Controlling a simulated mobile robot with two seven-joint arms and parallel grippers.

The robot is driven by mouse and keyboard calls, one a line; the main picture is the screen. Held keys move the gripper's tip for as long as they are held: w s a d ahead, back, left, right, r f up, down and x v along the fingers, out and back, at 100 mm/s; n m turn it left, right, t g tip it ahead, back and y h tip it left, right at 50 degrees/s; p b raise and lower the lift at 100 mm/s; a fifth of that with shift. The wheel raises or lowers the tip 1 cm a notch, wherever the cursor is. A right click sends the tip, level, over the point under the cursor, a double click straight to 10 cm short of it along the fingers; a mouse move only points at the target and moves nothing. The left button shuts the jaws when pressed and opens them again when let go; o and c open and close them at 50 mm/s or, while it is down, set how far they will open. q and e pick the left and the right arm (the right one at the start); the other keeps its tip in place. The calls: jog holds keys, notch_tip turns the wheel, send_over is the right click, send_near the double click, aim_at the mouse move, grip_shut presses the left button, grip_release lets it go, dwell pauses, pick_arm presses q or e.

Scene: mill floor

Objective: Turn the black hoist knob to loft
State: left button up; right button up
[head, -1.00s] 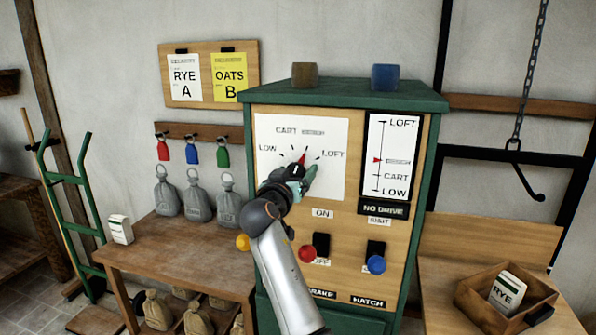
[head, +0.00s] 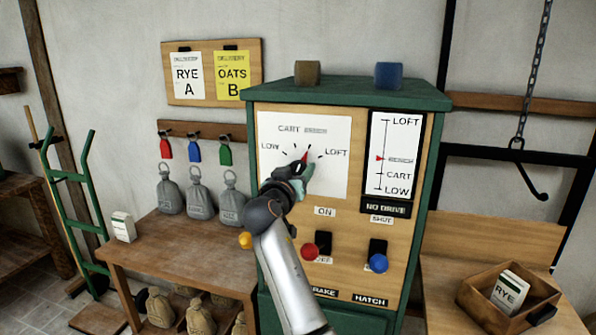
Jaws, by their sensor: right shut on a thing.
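The black hoist knob (head: 301,169) is on the white dial plate, mostly hidden by my right gripper (head: 301,178). The gripper is shut on the knob from the front and below. A red pointer (head: 304,156) at the knob points nearly straight up, a little to the right, towards the blurred mark beside CART. The dial plate (head: 335,125) reads LOW at left, CART at top and LOFT at right. On the level scale (head: 404,150), the red marker sits at a blurred label between CART and LOFT. My left gripper is not in view.
Below the dial are a red-knobbed lever (head: 309,251), a blue-knobbed lever (head: 378,263) and a NO DRIVE sign (head: 385,208). A table (head: 180,250) with grey sacks stands left; a wooden crate (head: 474,299) sits right. A hook (head: 530,178) hangs at right.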

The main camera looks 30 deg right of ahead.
jog(key=shift+c, duration=0.6)
jog(key=shift+f+m+b, duration=0.15)
jog(key=shift+m+b, duration=0.25)
jog(key=shift+b, duration=0.4)
jog(key=m+b, duration=0.4)
jog(key=b, duration=0.2)
jog(key=shift+m+b, duration=0.35)
jog(key=shift+m, duration=0.15)
jog(key=shift+m+b, duration=0.85)
jog(key=shift+m, duration=0.15)
jog(key=shift+r, duration=0.2)
